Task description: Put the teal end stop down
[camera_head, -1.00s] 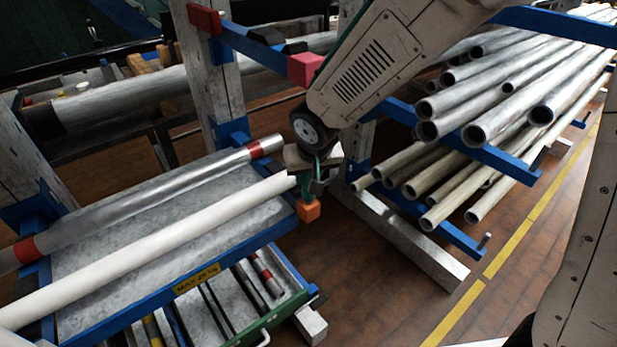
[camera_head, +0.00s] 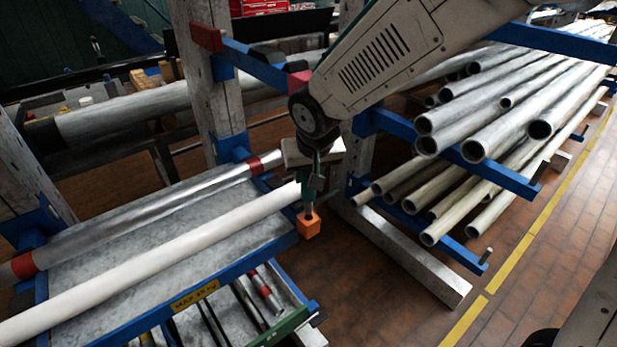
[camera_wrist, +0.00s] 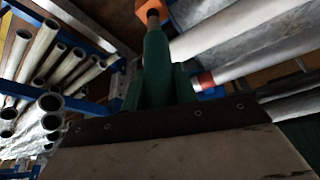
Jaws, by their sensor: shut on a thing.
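My gripper (camera_head: 310,172) points down above the front end of the blue rack arm and is shut on the teal end stop (camera_head: 307,193). The end stop is upright, with a thin pin below it. The pin's lower end overlaps the top of the orange end block (camera_head: 308,226); I cannot tell whether it touches or enters it. In the wrist view the end stop (camera_wrist: 156,62) stands between the dark green fingers, and its brownish tip lies in front of the orange block (camera_wrist: 146,8).
A white pipe (camera_head: 150,260) and a grey pipe with red bands (camera_head: 140,220) lie on the rack left of my gripper. Grey pipes (camera_head: 480,135) fill the rack at right. A red block (camera_head: 298,80) caps the blue arm behind.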

